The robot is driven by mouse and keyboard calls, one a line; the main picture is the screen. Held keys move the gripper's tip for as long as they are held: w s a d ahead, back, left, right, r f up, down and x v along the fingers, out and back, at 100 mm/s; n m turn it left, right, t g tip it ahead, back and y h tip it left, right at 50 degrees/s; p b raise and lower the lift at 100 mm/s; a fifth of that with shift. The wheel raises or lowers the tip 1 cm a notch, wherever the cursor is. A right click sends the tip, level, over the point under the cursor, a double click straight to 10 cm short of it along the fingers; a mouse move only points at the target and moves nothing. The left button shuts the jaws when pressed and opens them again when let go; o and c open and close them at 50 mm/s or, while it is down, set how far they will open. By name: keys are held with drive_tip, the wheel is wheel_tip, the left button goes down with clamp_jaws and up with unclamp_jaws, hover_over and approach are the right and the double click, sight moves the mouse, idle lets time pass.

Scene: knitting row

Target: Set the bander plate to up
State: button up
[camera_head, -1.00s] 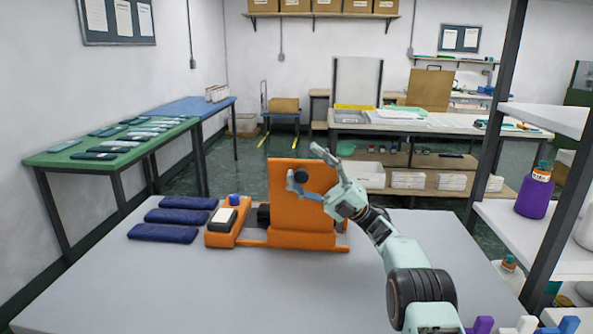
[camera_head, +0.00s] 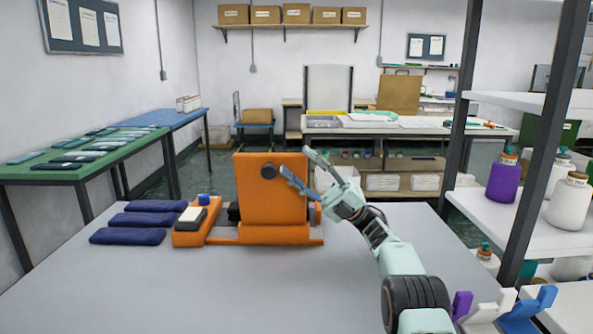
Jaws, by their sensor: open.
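The orange bander machine (camera_head: 306,237) stands on the grey table, its bander plate (camera_head: 262,205) upright with a round black knob (camera_head: 268,172) near its upper middle. My gripper (camera_head: 297,162) is open and empty, in front of the plate's upper right edge. Its lower finger points at the knob and overlaps the plate in the picture, ending just right of the knob. Its upper finger is raised to the right. Whether the lower finger touches the plate is unclear. Part of the plate's right edge is hidden behind the finger.
Several dark blue bundles (camera_head: 128,236) lie left of the machine, whose side block carries a white-topped black box (camera_head: 192,215) and a blue cap (camera_head: 204,199). A shelf with a purple bottle (camera_head: 503,180) stands at right.

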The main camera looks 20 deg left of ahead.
drive_tip(key=b+v, duration=0.2)
drive_tip(key=v, duration=0.1)
drive_tip(key=shift+s+f, duration=0.1)
drive_tip(key=shift+s, duration=0.1)
drive_tip(key=shift+f+b, duration=0.1)
drive_tip(key=shift+b, duration=0.85)
drive_tip(key=shift+r, duration=0.2)
